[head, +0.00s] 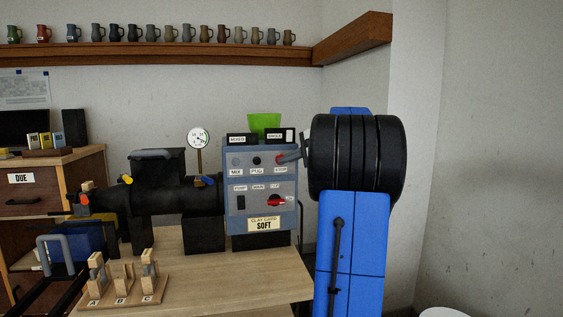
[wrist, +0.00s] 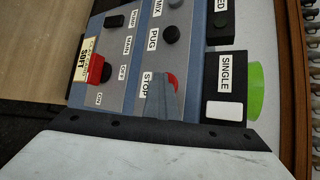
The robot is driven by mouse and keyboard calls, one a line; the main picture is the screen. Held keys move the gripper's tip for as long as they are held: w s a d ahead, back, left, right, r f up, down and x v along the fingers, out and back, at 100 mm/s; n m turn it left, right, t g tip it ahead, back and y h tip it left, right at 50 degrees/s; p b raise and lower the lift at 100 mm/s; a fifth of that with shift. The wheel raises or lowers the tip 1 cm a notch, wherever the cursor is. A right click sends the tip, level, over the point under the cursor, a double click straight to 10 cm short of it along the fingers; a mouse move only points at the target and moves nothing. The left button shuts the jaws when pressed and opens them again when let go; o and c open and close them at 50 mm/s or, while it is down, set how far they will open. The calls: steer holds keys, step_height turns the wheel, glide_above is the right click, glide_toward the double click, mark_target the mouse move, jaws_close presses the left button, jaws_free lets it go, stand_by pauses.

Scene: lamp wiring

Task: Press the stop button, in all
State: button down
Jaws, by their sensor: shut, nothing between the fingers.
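The red stop button (head: 279,159) is at the right of the upper row on the blue-grey control panel (head: 232,176) of a machine. In the wrist view the button (wrist: 173,82) shows as a red edge behind my fingers, beside the STOP label (wrist: 146,83). My gripper (head: 287,158) reaches in from the right with its fingers shut and empty. In the wrist view the grey fingertips (wrist: 163,96) overlap the button and hide most of it. I cannot tell whether they touch it.
A black PUG button (head: 257,161) and a MIX button (head: 237,161) sit left of it. Below are a red rotary switch (head: 274,200) and a black rocker (head: 241,202). Boxes and a green hopper (head: 264,123) stand on top. A wooden rack (head: 122,290) is at front left.

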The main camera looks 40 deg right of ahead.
stand_by(0.7)
steer(key=shift+s+a, duration=0.45)
steer(key=shift+s, duration=0.3)
steer(key=shift+s, duration=0.15)
steer(key=s+a, duration=0.1)
steer(key=s, duration=0.1)
steer(key=s+a, duration=0.1)
steer(key=s, duration=0.1)
steer(key=shift+a, duration=0.3)
stand_by(0.7)
